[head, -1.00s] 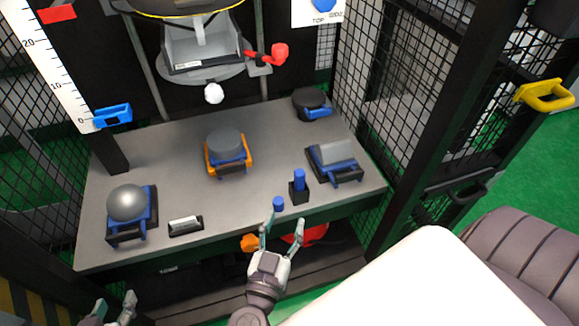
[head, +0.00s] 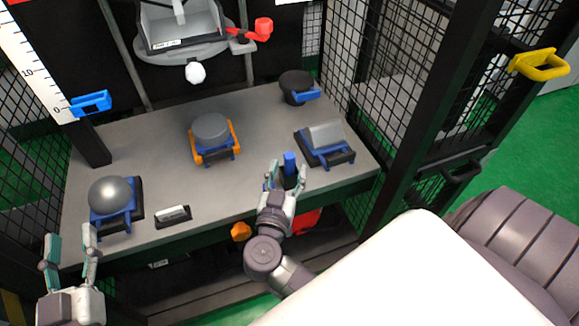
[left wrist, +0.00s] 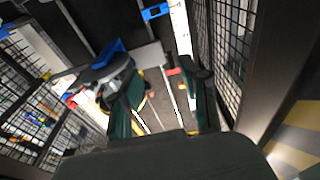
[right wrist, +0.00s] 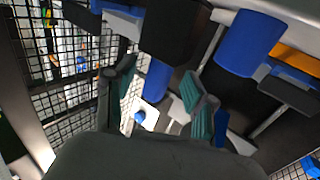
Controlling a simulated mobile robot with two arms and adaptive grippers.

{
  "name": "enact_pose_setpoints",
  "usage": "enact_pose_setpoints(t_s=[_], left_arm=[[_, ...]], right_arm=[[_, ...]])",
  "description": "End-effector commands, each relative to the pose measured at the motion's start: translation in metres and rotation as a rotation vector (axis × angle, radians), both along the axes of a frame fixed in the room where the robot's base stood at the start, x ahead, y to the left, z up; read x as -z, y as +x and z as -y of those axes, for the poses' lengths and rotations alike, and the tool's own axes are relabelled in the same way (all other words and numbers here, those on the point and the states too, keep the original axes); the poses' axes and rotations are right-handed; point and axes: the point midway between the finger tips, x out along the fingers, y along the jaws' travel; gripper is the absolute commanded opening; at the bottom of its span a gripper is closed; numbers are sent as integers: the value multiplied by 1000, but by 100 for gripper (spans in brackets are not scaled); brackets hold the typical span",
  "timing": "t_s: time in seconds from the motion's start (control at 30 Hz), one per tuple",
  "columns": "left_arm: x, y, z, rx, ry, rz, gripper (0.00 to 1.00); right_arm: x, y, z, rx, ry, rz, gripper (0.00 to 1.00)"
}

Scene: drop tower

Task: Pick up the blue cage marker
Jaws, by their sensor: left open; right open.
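A blue upright peg (head: 290,160) in a small black block shows between the fingertips of my right gripper (head: 285,172) in the head view. It also shows, apparently upside down, in the right wrist view (right wrist: 157,80). A shorter blue cylinder (right wrist: 248,42) appears large there, right of the open fingers; the right hand hides it in the head view. I cannot tell which is the cage marker. My right gripper is open and empty at the table's front edge. My left gripper (head: 69,240) is open and empty, at the table's front left corner.
The grey table (head: 250,120) holds a ball on a blue cradle (head: 110,195), a grey cylinder on an orange-blue cradle (head: 211,130), a wedge-like block on a blue cradle (head: 326,136) and a black round piece (head: 295,86). Mesh walls (head: 410,100) flank it.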

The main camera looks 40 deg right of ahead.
Motion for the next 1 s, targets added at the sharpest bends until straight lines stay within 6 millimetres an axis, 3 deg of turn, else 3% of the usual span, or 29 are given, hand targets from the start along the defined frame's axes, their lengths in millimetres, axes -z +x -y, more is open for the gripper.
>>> enact_pose_setpoints(t_s=[0.23, 0.53, 0.87, 1.0], left_arm=[[-32, -6, 3, 12, -53, 195, 45], [-37, -8, 4, 13, -59, 217, 45], [-37, -7, 4, 13, -59, 216, 45], [-36, -7, 4, 13, -58, 215, 45]], right_arm=[[2, 15, 16, -1, -1, 1, 55], [0, 17, 18, -1, 0, 0, 55], [1, 17, 18, -1, 0, 0, 0], [1, 17, 18, -1, 0, 0, 0]])
